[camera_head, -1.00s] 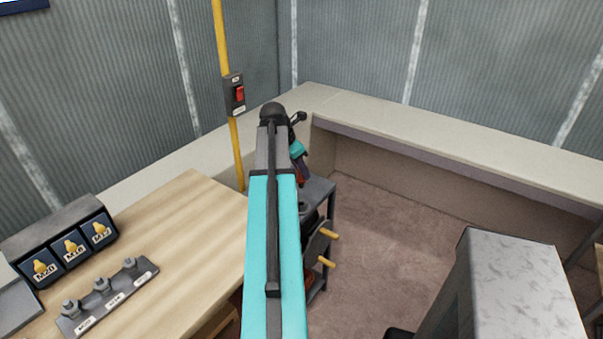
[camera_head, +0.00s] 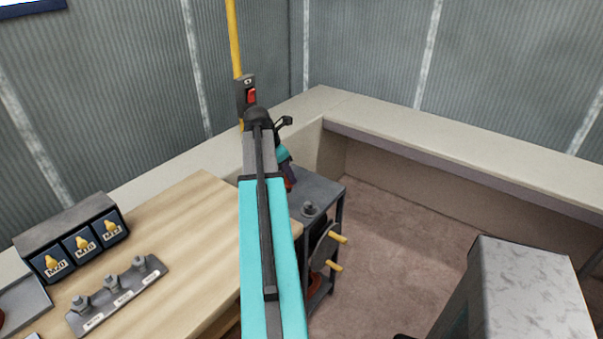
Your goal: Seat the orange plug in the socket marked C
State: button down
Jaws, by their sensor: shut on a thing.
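My teal arm rises from the bottom middle to a dark joint, then bends down behind itself. Part of my wrist shows just right of the arm, over a dark grey cart (camera_head: 322,190). My gripper's fingertips are hidden behind the arm, so neither they nor anything between them can be seen. I see no orange plug and no socket marked C in this view. A small patch of red shows beside my wrist, too small to identify.
A wooden bench (camera_head: 185,230) at left holds a bin block (camera_head: 75,240) labelled M20, M16 and M12, and a grey rail (camera_head: 118,297) with bolts. A yellow-handled disc (camera_head: 325,247) sits at the cart's side. A grey cabinet (camera_head: 530,290) stands at right. Open floor lies between.

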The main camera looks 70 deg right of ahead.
jog(key=w+a, duration=2.4)
jog(key=w, duration=0.1)
jog(key=w+a, duration=0.3)
jog(key=a, duration=0.8)
jog(key=w+a, duration=0.3)
jog(key=a, duration=0.8)
jog(key=w+a, duration=0.3)
jog(key=a, duration=0.8)
jog(key=shift+w+f, duration=0.15)
jog(key=shift+w, duration=0.2)
